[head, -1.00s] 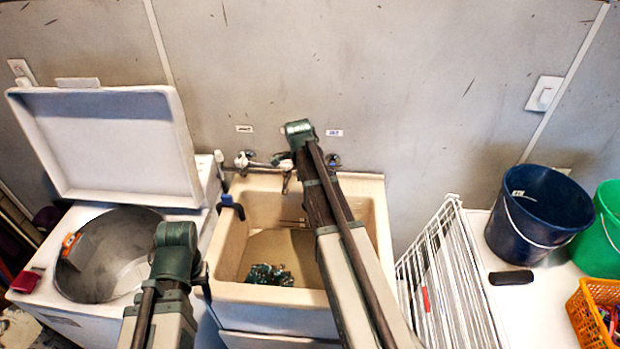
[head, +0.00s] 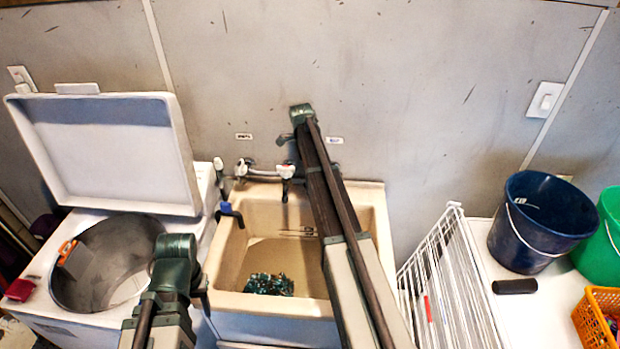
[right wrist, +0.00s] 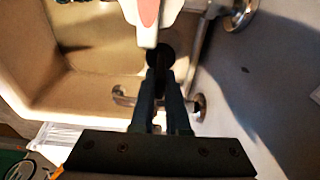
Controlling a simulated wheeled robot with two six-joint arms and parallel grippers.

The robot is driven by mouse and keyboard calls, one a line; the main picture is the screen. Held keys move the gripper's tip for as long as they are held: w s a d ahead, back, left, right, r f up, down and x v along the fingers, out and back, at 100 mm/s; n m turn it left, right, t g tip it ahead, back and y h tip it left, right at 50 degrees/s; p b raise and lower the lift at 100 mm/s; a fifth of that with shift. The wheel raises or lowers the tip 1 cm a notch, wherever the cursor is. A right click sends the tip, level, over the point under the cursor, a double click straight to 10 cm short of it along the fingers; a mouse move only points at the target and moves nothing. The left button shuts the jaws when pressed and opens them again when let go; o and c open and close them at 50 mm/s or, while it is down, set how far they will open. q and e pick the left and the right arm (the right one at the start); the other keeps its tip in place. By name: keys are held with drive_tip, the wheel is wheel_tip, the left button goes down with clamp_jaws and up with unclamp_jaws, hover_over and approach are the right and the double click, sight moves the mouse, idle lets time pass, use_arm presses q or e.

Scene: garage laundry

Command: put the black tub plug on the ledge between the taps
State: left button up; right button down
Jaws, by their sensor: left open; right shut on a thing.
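The black tub plug (right wrist: 160,55) is a dark round shape at the fingertips of my right gripper (right wrist: 161,80) in the right wrist view. That gripper is shut on it, above the tub's tap end; I cannot tell whether the plug touches anything. The taps (head: 243,168) stand on the back ledge (head: 262,184) of the cream tub (head: 228,252); the right tap is mostly hidden. A white tap part with a red mark (right wrist: 147,12) is close beyond the plug. My left gripper (head: 200,288) is open, left of the tub.
Dark green patterned cloth (head: 268,285) lies in the tub. A blue-topped fitting (head: 228,212) sits at its left rim. An open-lidded washer (head: 60,298) stands left. A white wire rack (head: 432,270) and a blue bucket (head: 540,222) stand right.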

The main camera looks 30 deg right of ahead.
drive_tip(key=shift+w+d, duration=0.2)
drive_tip(key=shift+w, duration=0.2)
wheel_tip(320, 180, down, 4)
drive_tip(key=b, duration=0.3)
drive_tip(key=shift+w+d+r+b, duration=0.1)
drive_tip(key=shift+w+r+b, duration=0.1)
drive_tip(key=shift+b, duration=0.1)
drive_tip(key=shift+s, duration=0.1)
drive_tip(key=shift+f, duration=0.2)
drive_tip(key=c, duration=0.9)
unclamp_jaws()
drive_tip(key=shift+r, duration=0.2)
drive_tip(key=r+p, duration=0.4)
drive_tip(key=a+r+p, duration=0.1)
drive_tip(key=r+p, duration=0.7)
drive_tip(key=shift+w+a, duration=0.15)
drive_tip(key=shift+w, duration=0.25)
